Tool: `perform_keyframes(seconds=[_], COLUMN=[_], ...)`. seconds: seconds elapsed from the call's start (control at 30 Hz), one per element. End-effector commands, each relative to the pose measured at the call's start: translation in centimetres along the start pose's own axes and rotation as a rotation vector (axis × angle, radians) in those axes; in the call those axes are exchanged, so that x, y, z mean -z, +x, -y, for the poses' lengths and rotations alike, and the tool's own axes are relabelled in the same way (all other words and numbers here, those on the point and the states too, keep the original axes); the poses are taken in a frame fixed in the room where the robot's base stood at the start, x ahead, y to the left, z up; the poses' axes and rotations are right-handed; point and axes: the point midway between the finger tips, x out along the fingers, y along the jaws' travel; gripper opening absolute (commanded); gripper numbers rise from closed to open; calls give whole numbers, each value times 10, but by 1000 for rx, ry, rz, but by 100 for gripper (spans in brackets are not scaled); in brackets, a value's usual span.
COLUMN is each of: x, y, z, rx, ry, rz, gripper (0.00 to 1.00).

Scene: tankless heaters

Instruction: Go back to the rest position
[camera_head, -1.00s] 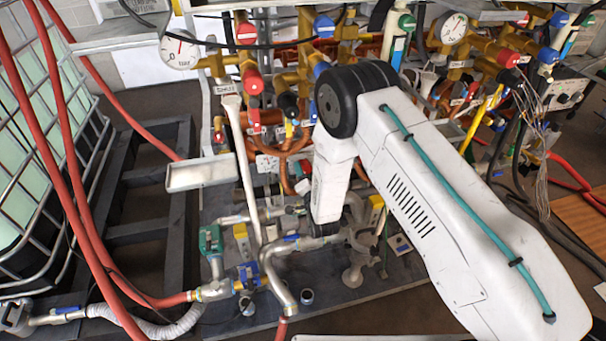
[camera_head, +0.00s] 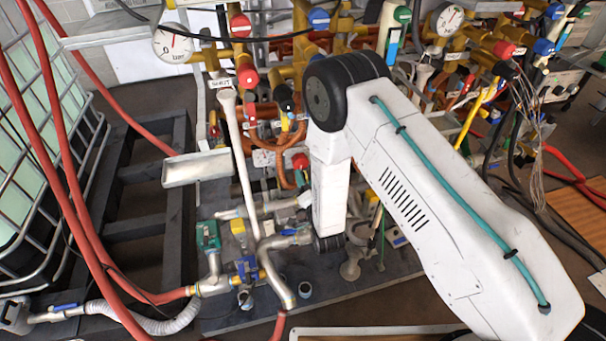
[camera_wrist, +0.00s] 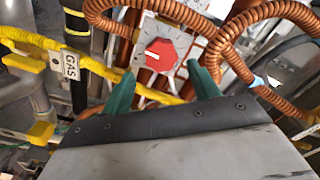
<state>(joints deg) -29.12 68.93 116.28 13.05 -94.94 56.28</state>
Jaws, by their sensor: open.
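In the wrist view my gripper (camera_wrist: 162,92) shows two green fingertips standing apart, with nothing between them. Beyond the fingers is a red dial (camera_wrist: 161,50) on a white plate, a little past the gap; I cannot tell how far off it is. In the head view my white arm reaches from the lower right up to a black joint and down among the pipes. The gripper itself is hidden behind the arm there.
Coiled copper pipes (camera_wrist: 262,40) and a yellow gas hose (camera_wrist: 60,55) lie close around the gripper. Brass valves and a pressure gauge (camera_head: 172,43) fill the back. A white pipe (camera_head: 240,165) stands left of my arm. Red hoses (camera_head: 62,150) and a caged tank (camera_head: 40,130) are at the left.

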Motion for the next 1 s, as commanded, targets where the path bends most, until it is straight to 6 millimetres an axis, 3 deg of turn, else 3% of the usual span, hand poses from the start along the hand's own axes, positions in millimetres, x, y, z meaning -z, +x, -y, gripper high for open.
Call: perform_keyframes(seconds=[0.17, 0.67, 0.8, 0.9, 1.0], x=[0, -1, -20, -45, -54], y=[-9, -9, -14, -36, -54], z=[0, -1, -29, -66, -77], rx=[1, -7, -136, -308, -456], ry=[-1, -21, -101, -192, -281], rz=[0, 5, 108, 274, 451], gripper=[61, 61, 61, 61, 61])
